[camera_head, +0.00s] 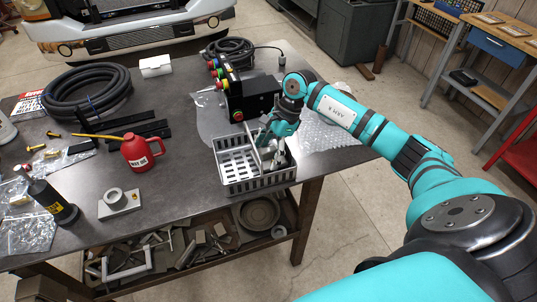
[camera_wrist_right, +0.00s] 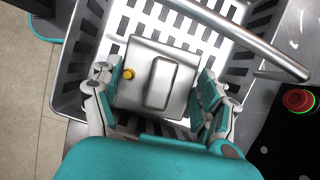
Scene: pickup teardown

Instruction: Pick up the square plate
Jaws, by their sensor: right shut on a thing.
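The square plate (camera_wrist_right: 150,88) is a grey metal piece with a raised rounded-square part and a small yellow knob, seen in the right wrist view. My right gripper (camera_wrist_right: 160,78) is shut on it, with one finger at each side. The slotted grey basket (camera_wrist_right: 66,92) lies beneath; I cannot tell whether the plate touches it. In the head view my right gripper (camera_head: 272,138) is at the right part of the basket (camera_head: 258,184), and the plate is mostly hidden there. My left gripper is not in view.
A red emergency button (camera_wrist_right: 298,100) is close to the basket; the black control box (camera_head: 250,97) stands behind it. A grey block with a ring (camera_head: 118,203), a red can (camera_head: 140,152) and a coiled hose (camera_head: 88,92) are farther left. Bubble wrap (camera_head: 328,132) lies right.

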